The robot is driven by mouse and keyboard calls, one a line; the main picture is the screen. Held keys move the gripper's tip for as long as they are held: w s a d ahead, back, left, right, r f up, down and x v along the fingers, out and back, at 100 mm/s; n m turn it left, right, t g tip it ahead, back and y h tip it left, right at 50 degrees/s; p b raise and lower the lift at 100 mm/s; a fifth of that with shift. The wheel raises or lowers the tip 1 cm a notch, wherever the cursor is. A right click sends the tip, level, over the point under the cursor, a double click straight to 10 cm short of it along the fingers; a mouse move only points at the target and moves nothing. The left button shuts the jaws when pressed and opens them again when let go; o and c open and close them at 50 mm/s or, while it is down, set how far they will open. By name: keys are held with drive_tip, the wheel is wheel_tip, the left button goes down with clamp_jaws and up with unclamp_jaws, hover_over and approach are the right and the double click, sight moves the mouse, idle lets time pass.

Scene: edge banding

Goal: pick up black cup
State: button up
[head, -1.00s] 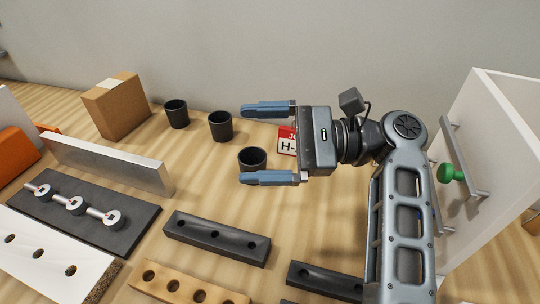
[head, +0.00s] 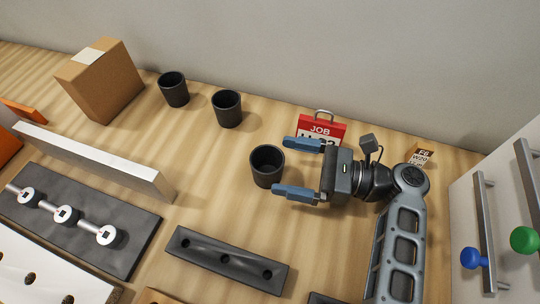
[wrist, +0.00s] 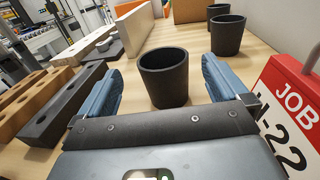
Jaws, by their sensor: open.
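Three black cups stand upright on the wooden table. The nearest black cup (head: 267,167) is just left of my gripper (head: 289,168) in the head view. My gripper is open, with its blue fingers pointing left toward that cup. In the wrist view the same cup (wrist: 164,77) stands ahead, centred between the two fingertips (wrist: 160,72), and the gap between the fingers is empty. The second cup (head: 227,109) and third cup (head: 174,89) stand farther back to the left. Both are clear of my gripper.
A red job sign (head: 321,128) stands close behind my gripper. A cardboard box (head: 100,82) is at the back left. A silver bar (head: 95,161) and black drilled block (head: 226,259) lie in front. White drawers (head: 500,205) with knobs are at the right.

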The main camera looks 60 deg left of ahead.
sight(252, 156)
drive_tip(key=x, duration=0.7)
drive_tip(key=shift+w, duration=0.15)
drive_tip(key=c, duration=1.1)
